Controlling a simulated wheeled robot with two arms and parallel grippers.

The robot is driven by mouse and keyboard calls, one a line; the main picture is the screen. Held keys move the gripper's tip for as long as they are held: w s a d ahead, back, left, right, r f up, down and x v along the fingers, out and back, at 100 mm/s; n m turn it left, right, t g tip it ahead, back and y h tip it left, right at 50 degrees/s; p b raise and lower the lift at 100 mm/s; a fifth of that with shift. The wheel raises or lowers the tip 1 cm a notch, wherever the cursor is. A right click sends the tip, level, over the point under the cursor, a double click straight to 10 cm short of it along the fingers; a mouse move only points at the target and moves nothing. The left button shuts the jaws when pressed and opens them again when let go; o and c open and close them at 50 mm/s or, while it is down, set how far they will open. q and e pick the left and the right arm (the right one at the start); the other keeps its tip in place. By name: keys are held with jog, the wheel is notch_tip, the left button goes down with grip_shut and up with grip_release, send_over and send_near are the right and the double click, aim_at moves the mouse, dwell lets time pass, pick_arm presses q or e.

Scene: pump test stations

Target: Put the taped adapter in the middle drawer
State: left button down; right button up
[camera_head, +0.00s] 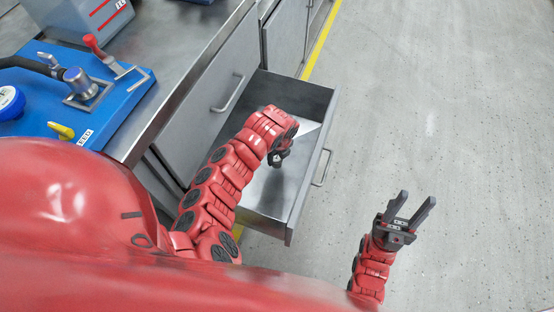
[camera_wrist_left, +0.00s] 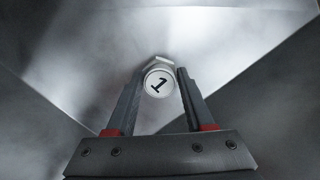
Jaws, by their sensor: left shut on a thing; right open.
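My left gripper (camera_head: 279,157) is inside the open drawer (camera_head: 264,196), above its bare metal bottom. In the left wrist view my left gripper (camera_wrist_left: 157,78) is shut on a small round adapter (camera_wrist_left: 158,84), whose pale end face bears a black "1". A metallic edge shows behind that face; I cannot make out any tape. The grey drawer walls and bottom surround it in that view, and I cannot tell whether the adapter touches the bottom. My right gripper (camera_head: 409,213) is open and empty over the floor, right of the drawer.
A closed cabinet front with a handle (camera_head: 228,94) stands beside the open drawer. The metal worktop (camera_head: 172,62) carries a blue station plate (camera_head: 103,112) with a red-handled clamp (camera_head: 103,52) and a hose fitting. The grey floor (camera_head: 450,110) at right is clear.

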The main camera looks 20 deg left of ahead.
aim_at(277, 159)
pick_arm(q)
jog(key=shift+w+f, duration=0.1)
jog(key=shift+w, duration=0.45)
jog(key=shift+w+a+f, duration=0.1)
jog(key=shift+w+a, duration=0.1)
jog(key=shift+f+b, duration=0.5)
jog(key=shift+f, duration=1.15)
jog(key=shift+f, duration=0.1)
jog(key=shift+c, duration=1.4)
grip_release()
